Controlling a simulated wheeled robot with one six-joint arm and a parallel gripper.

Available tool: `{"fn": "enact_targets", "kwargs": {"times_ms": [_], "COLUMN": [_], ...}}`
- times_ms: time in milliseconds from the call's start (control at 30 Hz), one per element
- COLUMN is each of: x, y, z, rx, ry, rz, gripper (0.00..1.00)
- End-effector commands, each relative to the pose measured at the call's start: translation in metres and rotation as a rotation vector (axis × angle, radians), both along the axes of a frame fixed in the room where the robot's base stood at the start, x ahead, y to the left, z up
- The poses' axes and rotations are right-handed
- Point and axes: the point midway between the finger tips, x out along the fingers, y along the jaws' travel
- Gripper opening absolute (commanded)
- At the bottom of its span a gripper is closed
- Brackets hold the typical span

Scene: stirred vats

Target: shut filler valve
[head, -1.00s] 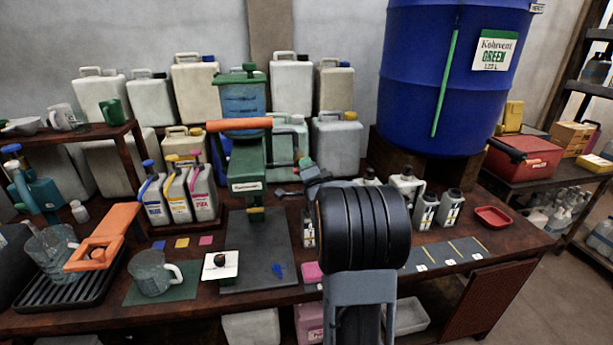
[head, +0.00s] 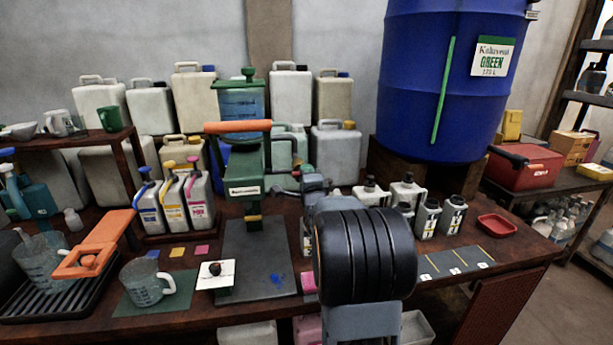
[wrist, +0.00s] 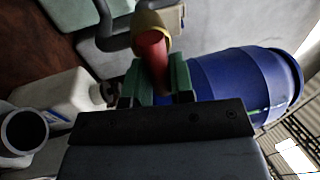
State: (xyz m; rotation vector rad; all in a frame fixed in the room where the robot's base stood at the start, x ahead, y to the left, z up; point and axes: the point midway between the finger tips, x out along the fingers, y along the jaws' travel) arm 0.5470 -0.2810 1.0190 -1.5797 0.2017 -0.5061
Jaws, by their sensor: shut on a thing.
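My gripper (wrist: 156,84) shows in the wrist view with two green fingers, shut on a red lever (wrist: 152,48). The lever runs up from between the fingers to a yellowish collar (wrist: 153,18), with a dark curved pipe (wrist: 104,25) beside it. I take this lever to be the filler valve's handle. The green filler stand (head: 247,180) with an orange bar (head: 238,127) stands left of my arm on the bench.
A large blue drum (head: 445,90) stands behind right; a blue drum also shows in the wrist view (wrist: 235,85). Jugs and small bottles (head: 453,215) crowd the bench on both sides of my arm. A red tray (head: 497,227) lies at right. A dark mat (head: 255,265) lies before the stand.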

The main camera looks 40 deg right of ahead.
Motion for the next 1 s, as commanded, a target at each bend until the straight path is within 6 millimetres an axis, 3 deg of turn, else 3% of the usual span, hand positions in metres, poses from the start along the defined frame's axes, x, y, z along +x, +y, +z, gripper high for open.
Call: {"fn": "enact_targets", "kwargs": {"times_ms": [167,200,433,767,1000], "x": [0.0,0.0,0.0,-0.006,-0.042], "y": [0.0,0.0,0.0,0.002,0.02], "z": [0.001,0.001,0.0,-0.001,-0.009], "rx": [-0.001,-0.001,0.0,-0.001,-0.002], "ry": [-0.002,-0.002,-0.001,0.0,-0.001], "rz": [0.0,0.0,0.0,0.0,-0.001], "gripper": [0.0,0.25,0.47,0.47,0.47]}}
